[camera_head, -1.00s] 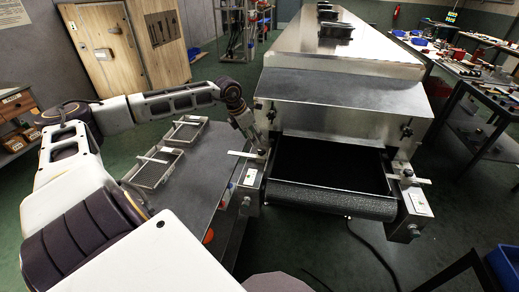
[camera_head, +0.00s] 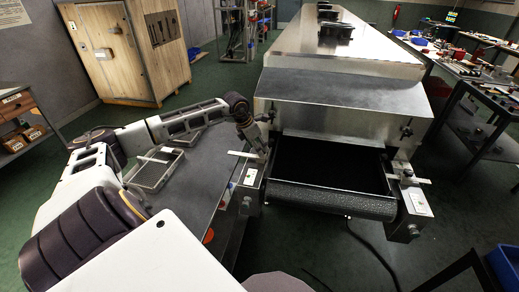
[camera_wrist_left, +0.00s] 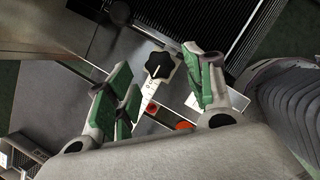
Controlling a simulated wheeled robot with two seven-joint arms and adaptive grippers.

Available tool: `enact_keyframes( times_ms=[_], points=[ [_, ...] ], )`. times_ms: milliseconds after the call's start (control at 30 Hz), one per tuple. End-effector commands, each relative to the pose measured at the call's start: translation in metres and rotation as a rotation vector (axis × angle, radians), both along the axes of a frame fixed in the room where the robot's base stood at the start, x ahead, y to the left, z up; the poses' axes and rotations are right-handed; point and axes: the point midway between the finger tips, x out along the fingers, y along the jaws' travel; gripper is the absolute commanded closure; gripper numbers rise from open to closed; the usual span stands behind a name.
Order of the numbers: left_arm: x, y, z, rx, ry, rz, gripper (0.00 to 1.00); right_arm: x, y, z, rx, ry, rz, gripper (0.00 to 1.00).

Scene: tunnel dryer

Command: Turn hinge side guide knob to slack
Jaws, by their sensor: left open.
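A black lobed knob (camera_wrist_left: 159,65) with a white pointer line shows in the left wrist view, over a pale marked plate (camera_wrist_left: 150,90). My left gripper (camera_wrist_left: 156,62) is open, its green-padded fingers on either side of the knob in that view. I cannot tell whether they touch it. In the head view my left gripper (camera_head: 256,146) is at the left front corner of the dryer (camera_head: 340,95), beside the left guide bracket (camera_head: 243,154). The knob is hidden there by the gripper. My right gripper is not in view.
The dryer's dark belt opening (camera_head: 330,165) lies right of my left gripper. A grey side table (camera_head: 205,165) with a wire tray (camera_head: 155,170) lies under my left arm. Another dark knob (camera_wrist_left: 120,12) shows at the wrist view's top. A right guide bracket (camera_head: 410,179) stands opposite.

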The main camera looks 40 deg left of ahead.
Motion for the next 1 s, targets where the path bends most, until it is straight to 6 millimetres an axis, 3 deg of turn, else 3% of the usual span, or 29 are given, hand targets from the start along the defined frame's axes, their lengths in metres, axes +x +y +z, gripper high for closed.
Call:
enact_keyframes(
  times_ms=[300,700,1000],
  points=[
    [0.007,-0.003,-0.018,-0.001,-0.001,0.0,0.47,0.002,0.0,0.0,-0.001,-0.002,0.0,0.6],
    [0.009,-0.003,-0.021,0.0,0.0,-0.001,0.47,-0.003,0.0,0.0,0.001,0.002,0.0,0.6],
    [0.008,-0.003,-0.021,0.0,0.0,-0.001,0.83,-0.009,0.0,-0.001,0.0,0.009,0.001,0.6]
  ],
)
